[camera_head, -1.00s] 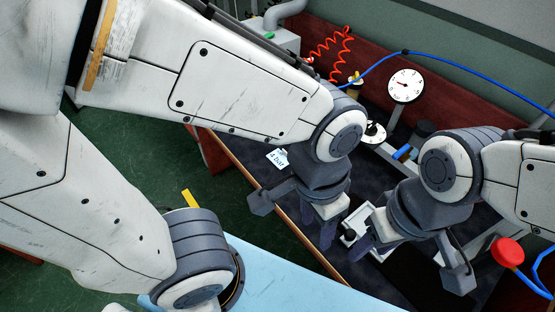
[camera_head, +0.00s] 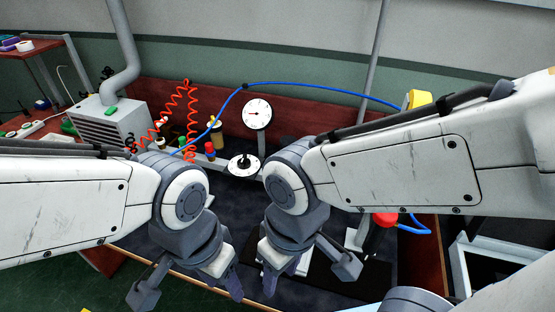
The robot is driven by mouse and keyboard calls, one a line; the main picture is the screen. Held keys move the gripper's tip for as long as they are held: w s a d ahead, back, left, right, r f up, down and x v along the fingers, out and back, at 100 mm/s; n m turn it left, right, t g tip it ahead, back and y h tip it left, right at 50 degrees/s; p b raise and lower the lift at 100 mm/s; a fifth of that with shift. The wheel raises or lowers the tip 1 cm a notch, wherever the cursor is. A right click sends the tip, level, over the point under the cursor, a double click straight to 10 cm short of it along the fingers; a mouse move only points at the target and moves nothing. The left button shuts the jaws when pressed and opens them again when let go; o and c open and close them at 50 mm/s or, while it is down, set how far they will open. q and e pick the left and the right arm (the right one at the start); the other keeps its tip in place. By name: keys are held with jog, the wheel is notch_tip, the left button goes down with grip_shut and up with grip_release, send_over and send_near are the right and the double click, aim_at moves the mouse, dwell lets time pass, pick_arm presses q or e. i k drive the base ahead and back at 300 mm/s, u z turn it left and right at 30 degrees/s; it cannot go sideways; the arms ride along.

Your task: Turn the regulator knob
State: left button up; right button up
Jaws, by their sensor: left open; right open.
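The regulator knob (camera_head: 243,161) is a small black knob on a white round dial plate, between my two arms at the back of the dark bench. A white round pressure gauge (camera_head: 257,114) stands just behind and above it. My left gripper (camera_head: 226,275) points down over the front edge of the bench, in front of the knob and apart from it. My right gripper (camera_head: 270,266) points down close to its right, also apart from the knob. Both are open; their fingertips show only partly and I see nothing held.
A blue hose (camera_head: 310,86) arches along the red back panel. A coiled red hose (camera_head: 190,115) hangs at the left beside a grey vented box (camera_head: 110,125). A red button (camera_head: 384,219) stands at the right. Dark bench surface (camera_head: 240,205) lies open between my arms.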

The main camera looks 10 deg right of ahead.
aim_at(244, 163)
jog(key=k, duration=1.25)
jog(key=u, duration=0.85)
jog(key=i, duration=1.9)
jog(key=z, duration=0.55)
